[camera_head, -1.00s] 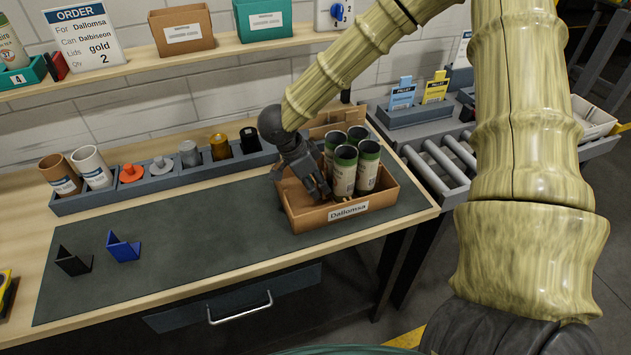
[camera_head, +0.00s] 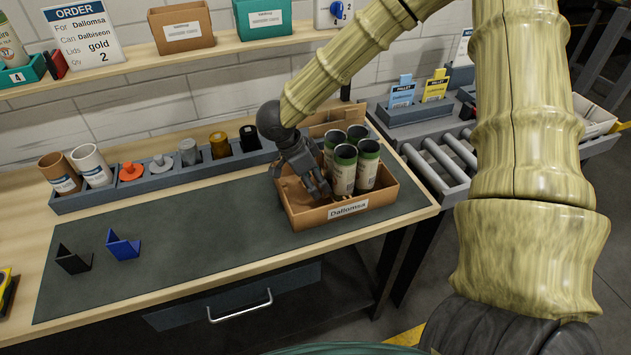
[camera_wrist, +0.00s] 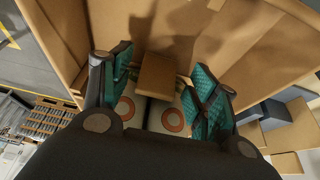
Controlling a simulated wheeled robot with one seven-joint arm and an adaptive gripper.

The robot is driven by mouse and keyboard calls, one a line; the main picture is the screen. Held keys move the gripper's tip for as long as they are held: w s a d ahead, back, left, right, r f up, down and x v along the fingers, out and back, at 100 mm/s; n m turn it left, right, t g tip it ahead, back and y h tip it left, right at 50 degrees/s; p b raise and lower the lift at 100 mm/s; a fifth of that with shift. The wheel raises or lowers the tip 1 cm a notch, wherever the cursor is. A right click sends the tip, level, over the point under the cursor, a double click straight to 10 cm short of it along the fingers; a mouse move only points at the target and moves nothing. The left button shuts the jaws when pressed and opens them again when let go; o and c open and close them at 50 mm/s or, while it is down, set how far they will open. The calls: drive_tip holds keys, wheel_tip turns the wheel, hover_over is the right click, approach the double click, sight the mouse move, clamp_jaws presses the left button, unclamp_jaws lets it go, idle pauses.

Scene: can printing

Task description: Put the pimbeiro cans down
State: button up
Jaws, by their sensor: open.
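Several cans (camera_head: 343,170) with green tops and cream labels stand upright, close together, in the right part of an open cardboard box (camera_head: 308,219) marked "Dallomsa". Their brand name is too small to read. My gripper (camera_head: 316,187) is low over the left part of the box, just left of the cans, with its fingers apart. In the wrist view the teal-padded fingers (camera_wrist: 163,75) are spread. Two pale surfaces with orange rings (camera_wrist: 173,120) show between them, beside a small brown block (camera_wrist: 157,76). Contact between fingers and cans cannot be told.
The box stands on a dark mat (camera_head: 190,236) at the bench's right end. A grey rack (camera_head: 165,181) with cups and lids runs behind. Black (camera_head: 73,261) and blue (camera_head: 122,246) holders stand at left. A roller conveyor (camera_head: 440,160) is to the right. The mat's middle is clear.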

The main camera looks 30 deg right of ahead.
drive_tip(key=s+b+v, duration=0.1)
drive_tip(key=v, duration=1)
drive_tip(key=shift+w+a+r, duration=0.2)
drive_tip(key=shift+w+a, duration=0.05)
drive_tip(key=shift+w, duration=0.25)
